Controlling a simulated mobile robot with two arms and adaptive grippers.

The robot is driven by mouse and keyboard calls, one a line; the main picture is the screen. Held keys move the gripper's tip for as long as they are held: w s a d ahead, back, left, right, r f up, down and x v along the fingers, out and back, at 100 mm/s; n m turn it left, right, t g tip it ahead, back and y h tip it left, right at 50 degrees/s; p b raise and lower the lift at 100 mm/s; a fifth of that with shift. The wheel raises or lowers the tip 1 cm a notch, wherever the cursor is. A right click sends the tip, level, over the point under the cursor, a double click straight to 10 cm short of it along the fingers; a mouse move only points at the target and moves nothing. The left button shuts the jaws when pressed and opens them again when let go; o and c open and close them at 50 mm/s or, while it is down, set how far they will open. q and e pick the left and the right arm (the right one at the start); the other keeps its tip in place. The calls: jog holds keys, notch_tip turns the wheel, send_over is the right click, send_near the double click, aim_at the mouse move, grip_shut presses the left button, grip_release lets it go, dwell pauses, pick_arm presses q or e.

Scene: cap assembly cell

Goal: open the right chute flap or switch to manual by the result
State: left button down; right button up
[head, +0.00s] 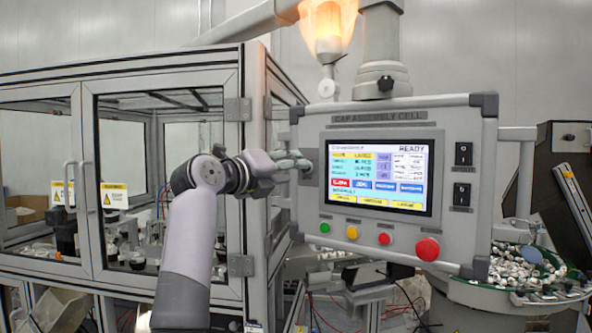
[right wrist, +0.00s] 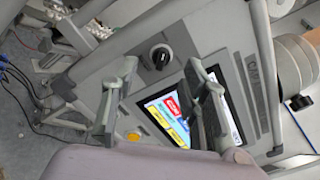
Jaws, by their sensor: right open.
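The control panel (head: 462,137) carries a lit screen (head: 376,175) that reads READY at its top right. My right gripper (head: 296,164) is open at the panel's left edge in the head view. The gripper hides the knob in the head view. I cannot make out a chute flap. My left gripper is not in view.
Below the screen are a green button (head: 325,227), a yellow one (head: 352,232), a red one (head: 384,238) and a larger red mushroom button (head: 427,249). A glazed machine enclosure (head: 88,80) stands left. A bowl of caps (head: 516,293) sits right. An orange lamp (head: 328,28) glows above.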

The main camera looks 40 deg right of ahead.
jog(key=v, duration=0.4)
jog(key=shift+a, duration=0.1)
